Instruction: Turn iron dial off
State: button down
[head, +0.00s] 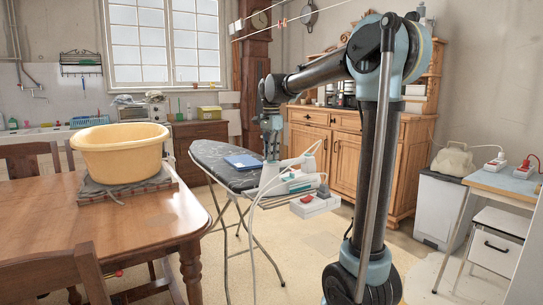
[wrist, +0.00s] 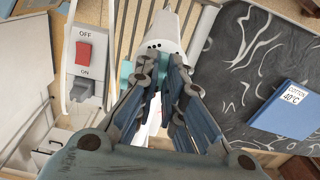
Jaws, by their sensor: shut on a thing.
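The iron (head: 283,180) is white with teal parts and stands at the near end of the ironing board. In the wrist view the iron (wrist: 167,30) shows as a white body with a row of dark holes and a teal part (wrist: 126,74) beside the fingers. My gripper (head: 271,157) comes down onto the iron from above. In the wrist view my gripper (wrist: 161,70) has its fingertips close in on the iron's body and is shut on it. The fingers cover the gripped spot, so I cannot make out the dial or its setting.
A white switch box (wrist: 83,62) with a red switch marked OFF and ON is beside the iron. A blue book (wrist: 285,107) lies on the patterned ironing board (wrist: 237,65). A wooden table (head: 125,220) with a yellow basin (head: 120,150) stands left. White cords hang near the iron.

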jog(key=shift+m, duration=0.4)
jog(key=c, duration=1.7)
grip_release()
notch_tip(320, 180, up, 12)
jog(key=shift+d, duration=0.1)
